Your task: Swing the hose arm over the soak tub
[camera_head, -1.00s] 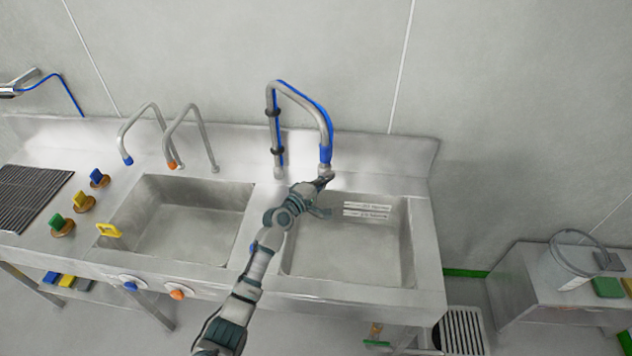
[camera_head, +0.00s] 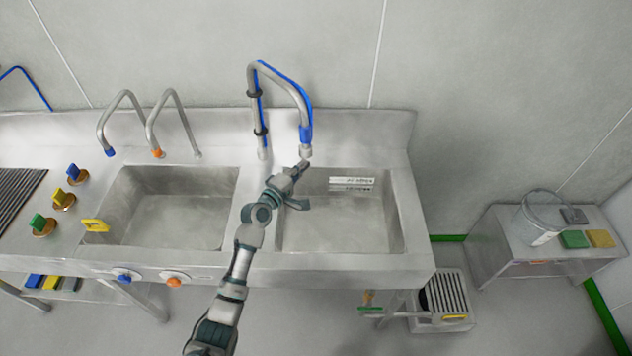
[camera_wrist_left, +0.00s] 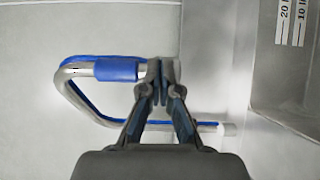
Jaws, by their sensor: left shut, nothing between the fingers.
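The hose arm (camera_head: 285,82) is a bent metal pipe with a blue hose along it, rising behind the strip between two sunken tubs. Its blue-sleeved end (camera_head: 306,134) hangs by the back left corner of the right tub (camera_head: 345,232), which carries litre marks on its back wall. I take this as the soak tub. My left gripper (camera_head: 303,168) is shut and empty just below the nozzle. In the left wrist view the closed fingers (camera_wrist_left: 160,85) lie beside the blue sleeve (camera_wrist_left: 115,68); I cannot tell if they touch. My right gripper is out of view.
The left tub (camera_head: 175,215) has two curved taps (camera_head: 122,105) behind it. Coloured knobs (camera_head: 65,198) and a yellow handle (camera_head: 95,225) stand at left. A side table (camera_head: 500,255) with a clear bucket (camera_head: 543,222) is at right. The right tub looks empty.

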